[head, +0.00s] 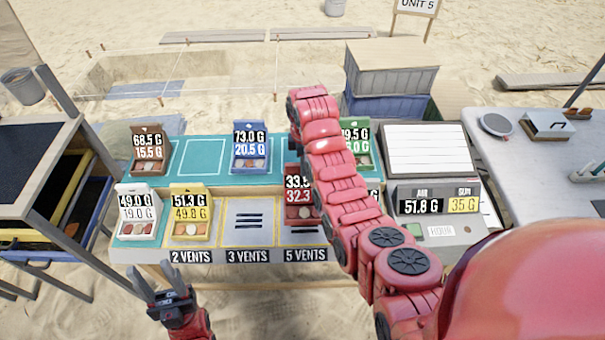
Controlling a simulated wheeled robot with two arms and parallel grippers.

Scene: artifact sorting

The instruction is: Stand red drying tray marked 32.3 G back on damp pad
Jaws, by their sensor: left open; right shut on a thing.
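The red drying tray (297,212) is marked 33.5 G above and 32.3 below; my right arm (335,180) covers its right side. It appears raised a little over the 5 VENTS place, whose slot marks show below it. My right arm reaches over it; the fingers are hidden behind the arm, and the tray appears held. The teal pad (195,158) along the back of the bench, which looks like the damp pad, has a bare outlined place between the brown and blue trays. My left gripper (163,284) is open and empty, in front of the bench.
On the teal stand a brown tray (150,155), blue tray (250,150), green tray (362,150) and white tray (139,212). A yellow tray (190,218) fills 2 VENTS. The 3 VENTS place (248,212) is bare. A scale display (435,203) stands right.

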